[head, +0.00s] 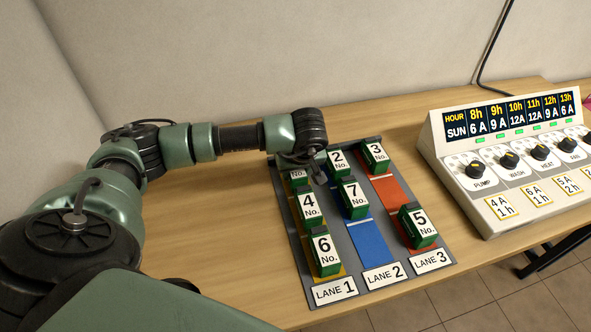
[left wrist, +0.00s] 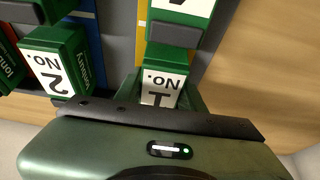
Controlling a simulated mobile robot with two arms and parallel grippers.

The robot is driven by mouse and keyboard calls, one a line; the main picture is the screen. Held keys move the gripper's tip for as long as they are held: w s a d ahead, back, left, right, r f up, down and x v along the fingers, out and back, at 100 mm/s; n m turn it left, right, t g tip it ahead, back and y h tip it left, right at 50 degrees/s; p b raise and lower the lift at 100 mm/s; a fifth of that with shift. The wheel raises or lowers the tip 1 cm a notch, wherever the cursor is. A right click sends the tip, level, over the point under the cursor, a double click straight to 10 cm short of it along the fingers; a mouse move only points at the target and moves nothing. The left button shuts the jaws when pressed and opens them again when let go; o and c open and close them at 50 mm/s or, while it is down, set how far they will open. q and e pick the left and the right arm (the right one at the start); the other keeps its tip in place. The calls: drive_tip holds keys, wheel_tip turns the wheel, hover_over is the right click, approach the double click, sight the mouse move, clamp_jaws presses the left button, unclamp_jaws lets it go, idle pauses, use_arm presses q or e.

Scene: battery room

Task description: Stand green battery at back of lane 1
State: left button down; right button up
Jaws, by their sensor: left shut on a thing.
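My left gripper (head: 312,172) is shut on a green battery (head: 299,178) with a white label at the back of lane 1. The arm and gripper hide part of this battery in the head view. In the left wrist view the held battery (left wrist: 163,90) shows "No. 1" and looks upright. I cannot tell whether its base touches the lane. Lane 1 (head: 335,291) is yellow and also holds green battery 4 (head: 309,207) and, at the front, green battery 6 (head: 325,254). My right gripper is not in view.
Battery 2 (head: 340,161) and battery 7 (head: 353,198) stand in blue lane 2 (head: 370,243). Battery 3 (head: 375,157) and battery 5 (head: 419,226) stand in red lane 3 (head: 391,193). A control panel (head: 480,190) with several knobs stands to the right. The table (head: 215,215) is clear left of the tray.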

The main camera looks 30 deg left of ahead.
use_arm(q)
drive_tip(key=c, duration=0.9)
unclamp_jaws()
drive_tip(key=shift+f, duration=0.1)
drive_tip(key=shift+o, duration=0.2)
drive_tip(key=b+v, duration=0.2)
drive_tip(key=v, duration=1)
drive_tip(key=shift+a, duration=0.1)
